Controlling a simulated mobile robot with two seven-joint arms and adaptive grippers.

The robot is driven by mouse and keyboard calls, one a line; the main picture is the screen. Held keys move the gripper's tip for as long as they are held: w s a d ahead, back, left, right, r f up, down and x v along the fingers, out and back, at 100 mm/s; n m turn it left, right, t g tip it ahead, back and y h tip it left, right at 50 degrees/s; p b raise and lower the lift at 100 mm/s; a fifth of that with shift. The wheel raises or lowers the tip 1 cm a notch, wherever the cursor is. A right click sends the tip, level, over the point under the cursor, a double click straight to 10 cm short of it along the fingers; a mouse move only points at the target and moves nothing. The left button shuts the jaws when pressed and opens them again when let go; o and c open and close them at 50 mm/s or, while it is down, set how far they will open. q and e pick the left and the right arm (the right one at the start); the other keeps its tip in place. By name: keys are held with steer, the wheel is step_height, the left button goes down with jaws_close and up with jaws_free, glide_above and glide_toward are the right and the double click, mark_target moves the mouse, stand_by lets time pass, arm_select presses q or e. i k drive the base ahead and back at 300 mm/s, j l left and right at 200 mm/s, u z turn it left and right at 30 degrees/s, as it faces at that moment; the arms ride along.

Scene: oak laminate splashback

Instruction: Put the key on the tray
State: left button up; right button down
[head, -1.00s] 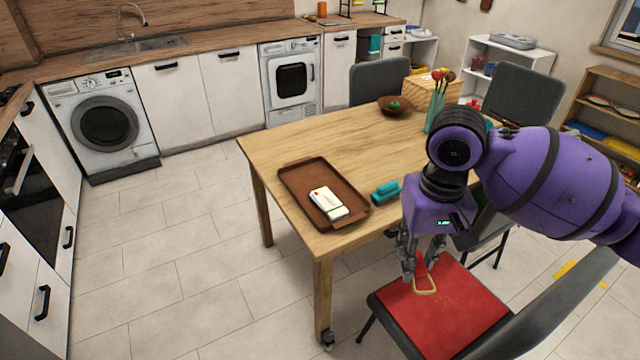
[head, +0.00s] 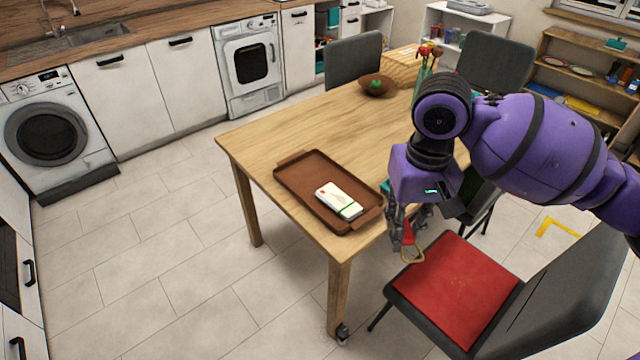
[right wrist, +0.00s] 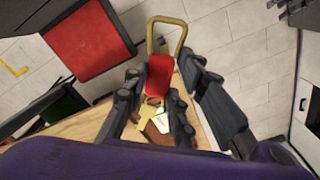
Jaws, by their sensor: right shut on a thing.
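The key (head: 412,256) has a gold loop and a red middle part. My right gripper (head: 404,232) is shut on the red part, and the loop hangs below the fingers. In the right wrist view the red part of the key (right wrist: 160,75) shows between the fingers, with a gold piece at its other end. The brown tray (head: 300,170) lies on the wooden table. The key is off the tray, in front of the table's right side, near the red-seated chair. My left gripper is not in view.
A white box (head: 338,198) with a green stripe lies on the tray; the tray's left part is bare. A teal thing at the table edge is mostly hidden by my gripper. The red-seated chair (head: 458,285) stands close by. A brown bowl (head: 376,88) is farther back.

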mark_target(311, 178)
steer(key=i+j+z, duration=0.15)
steer(key=j, duration=0.25)
steer(key=i+j+z, duration=0.15)
steer(key=i+j, duration=0.2)
steer(key=i+j+z, duration=0.15)
steer(key=i, duration=0.25)
steer(key=i+j+z, duration=0.15)
steer(key=i+j, duration=0.15)
steer(key=i, duration=0.1)
